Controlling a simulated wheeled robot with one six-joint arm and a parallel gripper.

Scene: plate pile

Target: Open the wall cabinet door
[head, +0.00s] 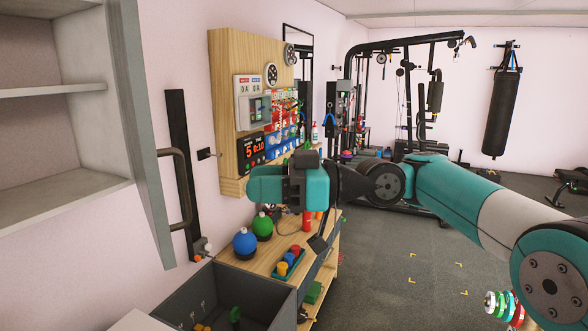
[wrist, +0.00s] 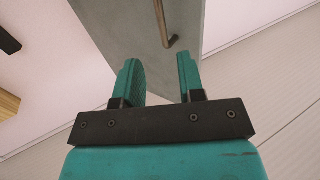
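The grey wall cabinet (head: 62,122) is at the left of the head view, and its shelves show. Its door (head: 138,130) stands open, swung out and seen nearly edge-on. A bronze bar handle (head: 182,190) is on the door's outer face, to the right. In the wrist view the door (wrist: 140,35) fills the upper middle, with the lower end of the handle (wrist: 162,24) beyond the fingertips. My gripper (head: 256,184) is to the right of the handle, apart from it. In the wrist view the gripper (wrist: 158,64) is open, with nothing between its fingers.
A wooden bench (head: 262,262) below my gripper holds a blue kettlebell (head: 245,242) and a green one (head: 262,226). A grey bin (head: 225,295) is in front. A wooden wall panel (head: 230,100) is behind. Floor (head: 400,285) is open at right.

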